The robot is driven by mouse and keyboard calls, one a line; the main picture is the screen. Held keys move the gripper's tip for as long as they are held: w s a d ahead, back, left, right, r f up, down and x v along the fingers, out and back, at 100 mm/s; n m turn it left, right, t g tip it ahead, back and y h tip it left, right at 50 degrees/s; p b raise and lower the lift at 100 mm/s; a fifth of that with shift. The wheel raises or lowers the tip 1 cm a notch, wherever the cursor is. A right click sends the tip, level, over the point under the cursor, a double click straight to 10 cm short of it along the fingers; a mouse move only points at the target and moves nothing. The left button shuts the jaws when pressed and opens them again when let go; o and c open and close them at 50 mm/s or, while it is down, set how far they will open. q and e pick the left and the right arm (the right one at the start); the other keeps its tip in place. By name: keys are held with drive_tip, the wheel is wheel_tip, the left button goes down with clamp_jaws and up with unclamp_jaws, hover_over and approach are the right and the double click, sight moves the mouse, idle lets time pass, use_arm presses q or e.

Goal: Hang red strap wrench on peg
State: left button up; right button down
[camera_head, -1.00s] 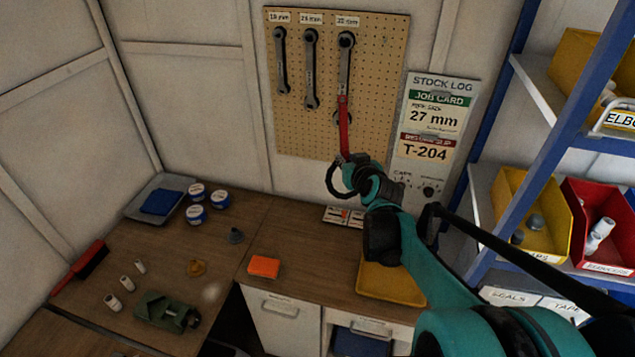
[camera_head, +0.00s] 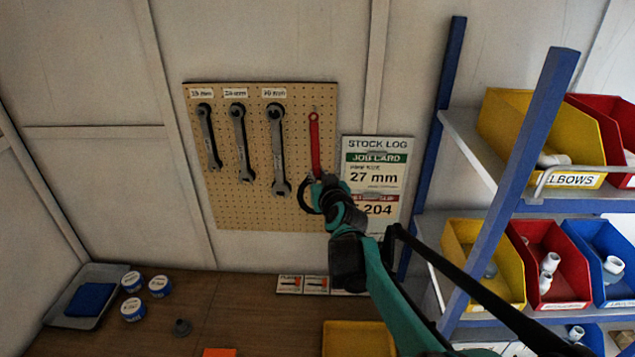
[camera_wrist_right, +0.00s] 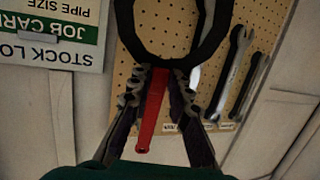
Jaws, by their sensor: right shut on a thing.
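The red strap wrench (camera_head: 315,145) is upright in front of the pegboard (camera_head: 240,205), right of the hanging spanners. Its red handle points up and its black strap loop (camera_head: 305,200) hangs at the lower end. A small peg (camera_head: 313,108) shows just at the handle's top end; whether the handle's hole is around it I cannot tell. My right gripper (camera_head: 322,184) is shut on the wrench near the strap end. In the right wrist view the fingers (camera_wrist_right: 158,82) close on the red handle (camera_wrist_right: 152,115) beside the loop. My left gripper is not in view.
Several metal spanners (camera_head: 277,150) hang on the board to the left. The job card (camera_head: 375,165) is close to the right of my gripper. A blue shelf rack with yellow bins (camera_head: 475,245) and red bins stands at right. The bench (camera_head: 240,300) lies below.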

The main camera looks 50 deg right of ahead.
drive_tip(key=shift+w+d+f, duration=0.1)
drive_tip(key=shift+w+d, duration=0.2)
drive_tip(key=shift+d, duration=0.05)
drive_tip(key=shift+w+d+b, duration=0.25)
drive_tip(key=shift+d+b, duration=0.1)
drive_tip(key=shift+d, duration=0.05)
drive_tip(key=shift+w+d+f+b, duration=0.1)
drive_tip(key=shift+w+d+b, duration=0.2)
drive_tip(key=shift+w+d, duration=0.55)
drive_tip(key=w+d, duration=0.1)
drive_tip(key=w+d+b, duration=0.1)
drive_tip(key=shift+d+f, duration=0.3)
drive_tip(key=shift+f, duration=0.05)
